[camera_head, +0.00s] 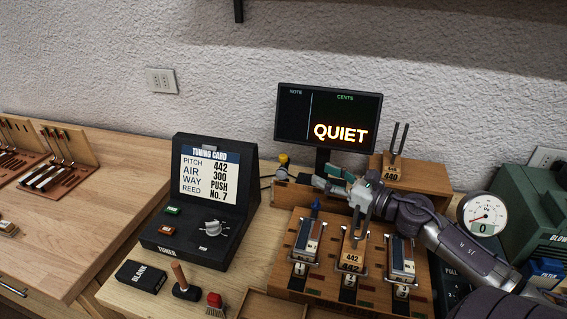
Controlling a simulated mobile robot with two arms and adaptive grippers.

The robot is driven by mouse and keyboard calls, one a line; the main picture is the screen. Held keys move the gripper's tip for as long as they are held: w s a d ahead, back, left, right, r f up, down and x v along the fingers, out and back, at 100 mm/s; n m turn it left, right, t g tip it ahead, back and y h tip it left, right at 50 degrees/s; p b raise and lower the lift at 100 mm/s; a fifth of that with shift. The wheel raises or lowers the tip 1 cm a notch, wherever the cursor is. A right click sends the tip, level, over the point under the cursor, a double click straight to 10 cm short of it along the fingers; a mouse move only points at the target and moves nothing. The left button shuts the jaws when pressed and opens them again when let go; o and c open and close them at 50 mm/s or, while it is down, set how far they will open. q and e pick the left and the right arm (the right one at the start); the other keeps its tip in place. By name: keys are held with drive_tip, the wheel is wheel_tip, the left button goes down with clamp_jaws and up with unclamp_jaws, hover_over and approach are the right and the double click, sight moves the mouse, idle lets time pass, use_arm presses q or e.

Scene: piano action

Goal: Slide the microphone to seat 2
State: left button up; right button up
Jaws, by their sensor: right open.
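The wooden bench (282,272) has three numbered seats in a row. Seat 1 (299,269) is on the left, seat 2 (350,281) in the middle and seat 3 (401,292) on the right. A small dark-blue upright piece (315,206) stands behind seat 1; it may be the microphone, but it is too small to be sure. A block marked 442 (352,258) with a metal fork stands at seat 2. My right gripper (328,179) is open above the back of the bench, right of the blue piece, partly covering the area behind seat 2. My left gripper is out of view.
A display reading QUIET (329,117) stands behind the bench. A fork on a 440 box (428,178) is at back right, near a round gauge (482,214). The tuner (201,205) stands left. A yellow-topped piece (283,160) stands behind the bench. The left table has free room.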

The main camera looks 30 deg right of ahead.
sight(283, 155)
drive_tip(key=p+x, duration=0.3)
drive_tip(key=x, duration=0.9)
drive_tip(key=shift+w+r, duration=0.1)
drive_tip(key=shift+r, duration=0.05)
drive_tip(key=shift+w+a, duration=0.2)
drive_tip(key=shift+w, duration=0.4)
drive_tip(key=shift+c, duration=0.3)
clamp_jaws()
